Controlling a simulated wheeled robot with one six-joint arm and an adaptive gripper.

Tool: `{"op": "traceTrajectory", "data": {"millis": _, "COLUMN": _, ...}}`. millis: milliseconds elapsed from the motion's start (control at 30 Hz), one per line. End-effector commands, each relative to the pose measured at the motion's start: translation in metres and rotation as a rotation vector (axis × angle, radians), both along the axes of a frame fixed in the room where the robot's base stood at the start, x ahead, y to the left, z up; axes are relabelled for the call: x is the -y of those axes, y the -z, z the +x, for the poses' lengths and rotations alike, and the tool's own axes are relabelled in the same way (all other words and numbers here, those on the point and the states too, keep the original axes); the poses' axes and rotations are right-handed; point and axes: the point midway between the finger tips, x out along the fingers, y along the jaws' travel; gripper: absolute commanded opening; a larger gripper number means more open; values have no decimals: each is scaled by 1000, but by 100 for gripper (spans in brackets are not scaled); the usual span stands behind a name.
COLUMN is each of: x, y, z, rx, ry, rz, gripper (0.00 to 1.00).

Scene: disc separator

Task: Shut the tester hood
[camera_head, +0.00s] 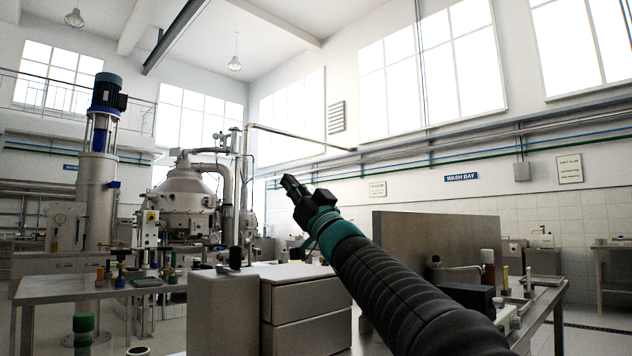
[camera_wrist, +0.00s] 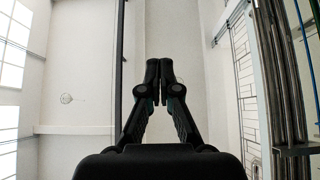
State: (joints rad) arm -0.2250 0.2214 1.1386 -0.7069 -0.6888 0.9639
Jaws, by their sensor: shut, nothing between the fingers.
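My gripper (camera_head: 289,184) is raised in mid-air near the middle of the head view, pointing up and to the left. In the wrist view my gripper (camera_wrist: 161,75) has its two fingers together, with nothing between them. It faces the ceiling and touches nothing. I cannot tell for sure which thing is the tester hood. A pale grey cabinet (camera_head: 307,300) with a seam across its front stands below my gripper. A flat grey upright panel (camera_head: 410,232) stands on the right, partly behind my arm.
A separator machine (camera_head: 185,198) stands at the back left. A metal table (camera_head: 62,288) with several small items is at the left. A bench at the right holds a dark box (camera_head: 470,299) and a tap. The air around my gripper is clear.

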Motion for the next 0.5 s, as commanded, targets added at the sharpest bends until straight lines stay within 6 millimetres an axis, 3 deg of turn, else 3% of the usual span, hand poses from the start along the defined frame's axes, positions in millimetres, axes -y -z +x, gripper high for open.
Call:
{"op": "traceTrajectory", "data": {"millis": 367, "x": 0, "y": -41, "z": 0, "rx": 4, "ry": 1, "rz": -1, "gripper": 0}}
{"op": "traceTrajectory", "data": {"millis": 500, "x": 16, "y": -63, "z": -16, "rx": 4, "ry": 4, "rz": 0, "gripper": 0}}
